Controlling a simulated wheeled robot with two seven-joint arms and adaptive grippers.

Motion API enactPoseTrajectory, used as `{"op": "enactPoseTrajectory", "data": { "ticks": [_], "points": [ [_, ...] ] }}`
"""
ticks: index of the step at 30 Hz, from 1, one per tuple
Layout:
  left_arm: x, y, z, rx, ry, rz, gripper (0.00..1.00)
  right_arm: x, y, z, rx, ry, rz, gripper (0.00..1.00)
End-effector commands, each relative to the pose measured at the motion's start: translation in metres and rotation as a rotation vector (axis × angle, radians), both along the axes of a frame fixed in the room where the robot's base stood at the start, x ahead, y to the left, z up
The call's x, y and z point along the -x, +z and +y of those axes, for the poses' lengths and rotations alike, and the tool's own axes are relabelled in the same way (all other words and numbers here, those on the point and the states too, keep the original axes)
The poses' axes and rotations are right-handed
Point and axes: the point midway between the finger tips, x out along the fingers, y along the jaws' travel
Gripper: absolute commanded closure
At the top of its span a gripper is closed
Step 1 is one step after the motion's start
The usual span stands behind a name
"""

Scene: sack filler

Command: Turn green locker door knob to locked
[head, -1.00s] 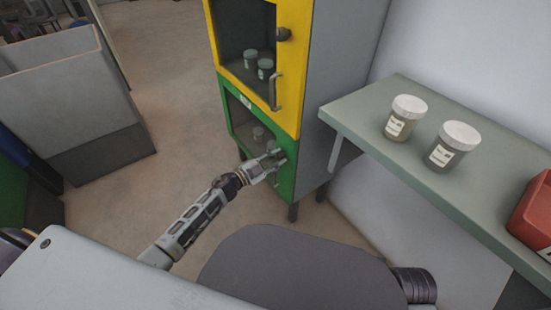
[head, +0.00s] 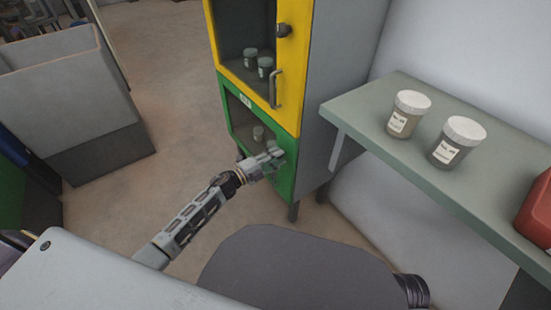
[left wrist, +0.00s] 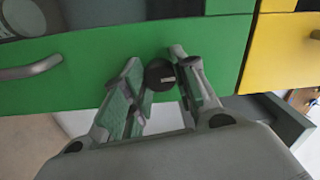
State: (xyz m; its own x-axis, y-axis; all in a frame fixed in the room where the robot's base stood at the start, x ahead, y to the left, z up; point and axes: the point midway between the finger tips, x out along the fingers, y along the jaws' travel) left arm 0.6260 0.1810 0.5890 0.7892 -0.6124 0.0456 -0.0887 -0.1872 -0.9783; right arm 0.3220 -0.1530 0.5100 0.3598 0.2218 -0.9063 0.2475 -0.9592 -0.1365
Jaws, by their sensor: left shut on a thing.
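The green locker door (head: 287,175) is the lower door of the cabinet and looks closed. My left gripper (head: 273,156) is at its right side in the head view, covering the knob there. The left wrist view shows the round black knob (left wrist: 160,75) with a small pale mark on it. The fingers of the left gripper (left wrist: 157,62) stand on both sides of the knob, shut on it. The door's bar handle (left wrist: 30,69) is to the left in that view. Which way the knob is turned is hard to tell. My right gripper is not in view.
The yellow door (head: 291,75) above has its own knob (head: 283,30) and bar handle (head: 274,88). A shelf (head: 375,105) to the right bears two lidded jars (head: 408,115) and a red container (head: 536,215). Clear floor (head: 120,195) lies to the left.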

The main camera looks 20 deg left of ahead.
Motion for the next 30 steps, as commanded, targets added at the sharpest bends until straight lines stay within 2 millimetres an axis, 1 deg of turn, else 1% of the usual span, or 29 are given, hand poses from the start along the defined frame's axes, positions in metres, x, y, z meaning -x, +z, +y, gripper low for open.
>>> {"op": "enactPoseTrajectory", "data": {
  "ticks": [6,19,20,24,30],
  "points": [
    [0.0003,-0.0003,-0.0008,-0.042,-0.002,-0.032,0.95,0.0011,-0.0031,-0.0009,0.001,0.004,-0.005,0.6],
    [0.0006,-0.0005,-0.001,-0.048,-0.002,-0.038,0.96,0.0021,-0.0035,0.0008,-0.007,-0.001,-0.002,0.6],
    [0.0007,-0.0005,-0.001,-0.049,-0.003,-0.037,0.68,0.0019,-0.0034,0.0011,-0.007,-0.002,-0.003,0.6],
    [0.0005,-0.0005,-0.0008,-0.048,-0.001,-0.037,0.5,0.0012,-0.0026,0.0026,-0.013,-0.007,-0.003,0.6],
    [0.0003,-0.0004,-0.0004,-0.048,-0.001,-0.037,0.49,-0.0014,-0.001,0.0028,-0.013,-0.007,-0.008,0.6]
  ]
}}
